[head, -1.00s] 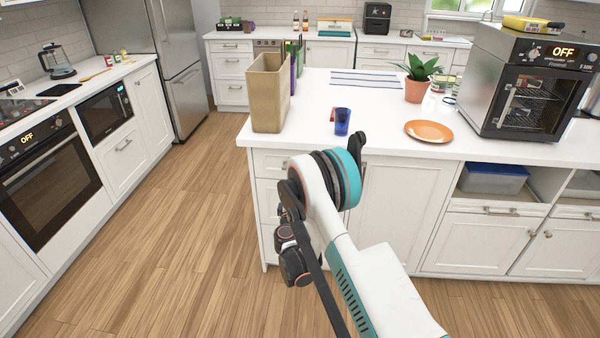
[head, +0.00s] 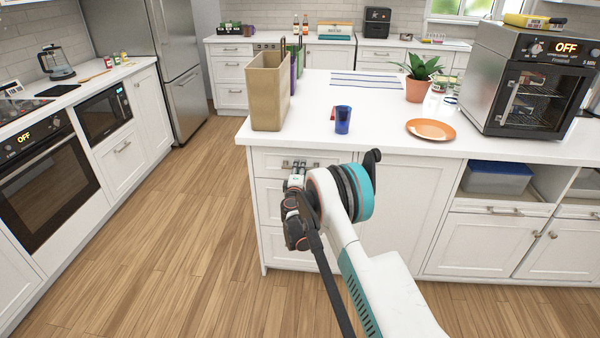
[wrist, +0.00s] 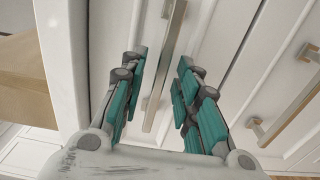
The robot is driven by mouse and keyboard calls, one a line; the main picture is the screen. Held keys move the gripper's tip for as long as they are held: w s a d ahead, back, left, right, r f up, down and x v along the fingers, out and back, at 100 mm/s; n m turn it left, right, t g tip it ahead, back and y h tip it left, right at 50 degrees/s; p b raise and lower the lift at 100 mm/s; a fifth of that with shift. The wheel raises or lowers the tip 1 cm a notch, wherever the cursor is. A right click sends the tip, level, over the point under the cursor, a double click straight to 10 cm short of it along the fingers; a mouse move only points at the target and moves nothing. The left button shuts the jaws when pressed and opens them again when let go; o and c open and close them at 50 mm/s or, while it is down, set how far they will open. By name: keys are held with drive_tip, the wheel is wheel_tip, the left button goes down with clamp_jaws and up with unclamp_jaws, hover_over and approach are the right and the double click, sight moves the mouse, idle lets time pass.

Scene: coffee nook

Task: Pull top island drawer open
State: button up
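The top island drawer (head: 268,161) is a white front just under the countertop and looks closed. Its metal bar handle (head: 300,164) is partly covered by my gripper in the head view. My gripper (head: 297,176) is at the handle, in front of the drawer. In the wrist view, the handle (wrist: 152,112) runs lengthwise between the two teal-padded fingers of my gripper (wrist: 161,64). The fingers are open, with a visible gap on either side of the bar. Whether the fingertips reach past the bar is hard to tell.
The white island countertop (head: 380,115) overhangs the drawer. A tan bin (head: 268,95), a blue cup (head: 342,120) and an orange plate (head: 431,129) stand on it. A lower drawer handle (wrist: 285,108) shows in the wrist view. The wooden floor (head: 170,220) to the left is clear.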

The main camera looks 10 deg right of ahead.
drive_tip(key=shift+w+d, duration=0.1)
drive_tip(key=shift+w, duration=0.2)
clamp_jaws()
drive_tip(key=shift+s, duration=0.15)
